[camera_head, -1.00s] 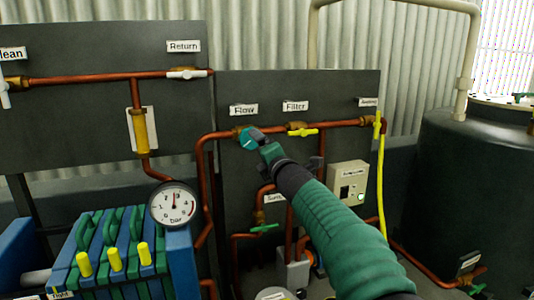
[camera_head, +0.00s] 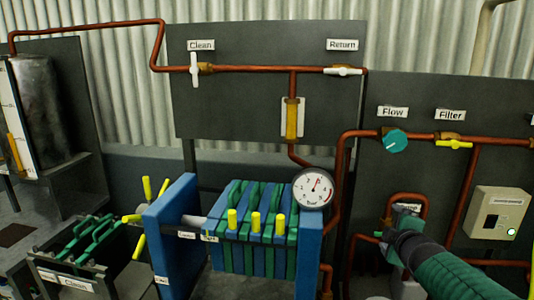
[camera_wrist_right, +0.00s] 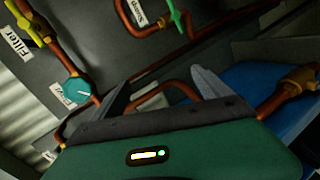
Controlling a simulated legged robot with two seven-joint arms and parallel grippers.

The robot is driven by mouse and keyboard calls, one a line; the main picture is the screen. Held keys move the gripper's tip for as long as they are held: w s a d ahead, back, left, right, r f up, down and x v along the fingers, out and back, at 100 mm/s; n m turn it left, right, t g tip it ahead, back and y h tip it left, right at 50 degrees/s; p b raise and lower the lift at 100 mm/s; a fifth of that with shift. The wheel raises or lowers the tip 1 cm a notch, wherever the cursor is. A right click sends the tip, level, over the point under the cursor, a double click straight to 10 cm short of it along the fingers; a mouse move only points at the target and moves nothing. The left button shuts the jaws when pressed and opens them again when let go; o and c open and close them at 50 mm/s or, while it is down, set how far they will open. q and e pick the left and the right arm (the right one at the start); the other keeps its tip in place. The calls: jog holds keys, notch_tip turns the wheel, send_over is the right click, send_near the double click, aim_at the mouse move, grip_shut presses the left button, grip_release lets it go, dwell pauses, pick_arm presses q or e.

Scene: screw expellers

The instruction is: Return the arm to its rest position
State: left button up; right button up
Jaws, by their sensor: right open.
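My right arm comes in from the lower right in the head view, and its gripper (camera_head: 400,222) is in front of the dark panel, below the Flow label and to the right of the gauge. In the right wrist view the gripper (camera_wrist_right: 155,92) is open, with its two fingers apart and nothing between them. The teal Flow knob (camera_head: 395,141) is above the gripper and apart from it; it also shows in the right wrist view (camera_wrist_right: 77,90). My left gripper is in neither view.
A blue and green plate press (camera_head: 262,228) with yellow knobs stands left of the gripper. A pressure gauge (camera_head: 312,188) sits at its right end. Copper pipes, a yellow Filter valve (camera_head: 454,144) and a control box (camera_head: 497,212) are on the panel. An open crate (camera_head: 85,255) stands lower left.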

jog(key=s+a+f+m+g+y, duration=0.1)
jog(key=s+a+f+m+g, duration=0.3)
jog(key=s+f, duration=0.5)
jog(key=s+a+f+m+g+y, duration=0.1)
jog(key=s+a+f+m+g, duration=0.25)
jog(key=s+a+f, duration=0.45)
jog(key=s+a+f+m+g+y, duration=0.1)
jog(key=s+a+f+m+g, duration=0.25)
jog(key=s+f, duration=0.7)
notch_tip(320, 180, up, 17)
jog(key=s+m+p, duration=0.1)
jog(key=s+p, duration=0.1)
jog(key=p, duration=1.6)
jog(key=shift+s+r+m+y, duration=0.15)
jog(key=shift+s+m+y, duration=0.05)
jog(key=shift+m+y, duration=0.1)
dwell(0.5)
